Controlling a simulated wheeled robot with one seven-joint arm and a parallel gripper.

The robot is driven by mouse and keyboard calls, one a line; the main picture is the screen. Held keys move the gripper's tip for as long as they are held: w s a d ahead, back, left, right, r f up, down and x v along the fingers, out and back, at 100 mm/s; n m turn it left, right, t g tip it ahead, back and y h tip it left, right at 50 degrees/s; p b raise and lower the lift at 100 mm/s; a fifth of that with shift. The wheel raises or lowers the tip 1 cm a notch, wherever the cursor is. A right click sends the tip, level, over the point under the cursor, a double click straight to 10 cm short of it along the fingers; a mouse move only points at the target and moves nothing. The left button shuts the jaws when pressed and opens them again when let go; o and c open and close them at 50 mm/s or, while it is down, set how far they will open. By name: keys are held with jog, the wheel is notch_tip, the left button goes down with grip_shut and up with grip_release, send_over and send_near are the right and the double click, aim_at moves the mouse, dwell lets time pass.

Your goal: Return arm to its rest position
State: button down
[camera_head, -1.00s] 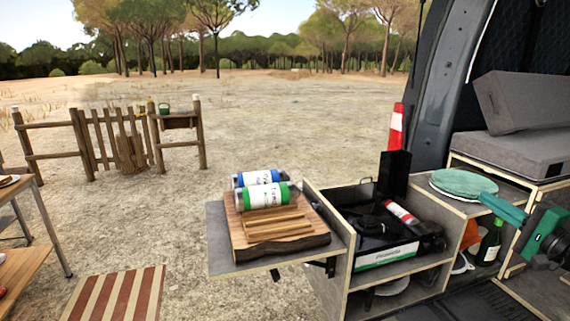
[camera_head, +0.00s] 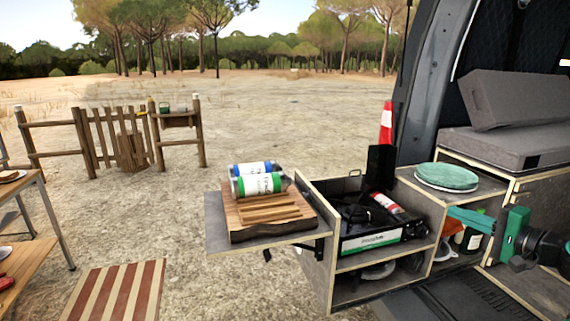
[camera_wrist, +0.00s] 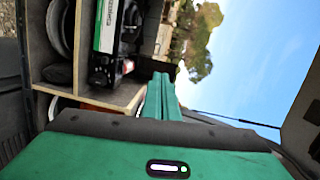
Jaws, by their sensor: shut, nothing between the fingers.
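My gripper (camera_head: 469,220) is at the right of the head view, in front of the van's kitchen unit. Its green fingers point left and are shut with nothing between them. In the wrist view the closed fingers (camera_wrist: 163,98) extend away from the green palm. They overlap the edge of the cabinet in that view. Part of my dark wrist shows at the right edge of the head view.
A camp stove (camera_head: 372,222) with a red-and-white canister (camera_head: 387,203) sits in the unit. A green round stack (camera_head: 446,177) lies on the shelf behind my gripper. Two cans (camera_head: 257,184) lie on a wooden board (camera_head: 235,217) at left. Grey cushions (camera_head: 505,147) are at right.

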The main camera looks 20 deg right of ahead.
jog(key=s+a+f+n+g+y, duration=0.1)
jog(key=a+f+n+g, duration=0.6)
jog(key=a+f+g, duration=0.7)
jog(key=s+a+r+n+g+h, duration=0.1)
jog(key=s+a+r, duration=0.3)
jog(key=s, duration=0.4)
jog(key=s+a+r+n+g+h, duration=0.1)
jog(key=s+a+r+h, duration=0.1)
jog(key=s, duration=0.7)
notch_tip(320, 180, up, 2)
jog(key=shift+a+r+g+h, duration=0.15)
jog(key=shift+a+g+h, duration=0.25)
jog(key=shift+a, duration=0.45)
jog(key=shift+s, duration=0.2)
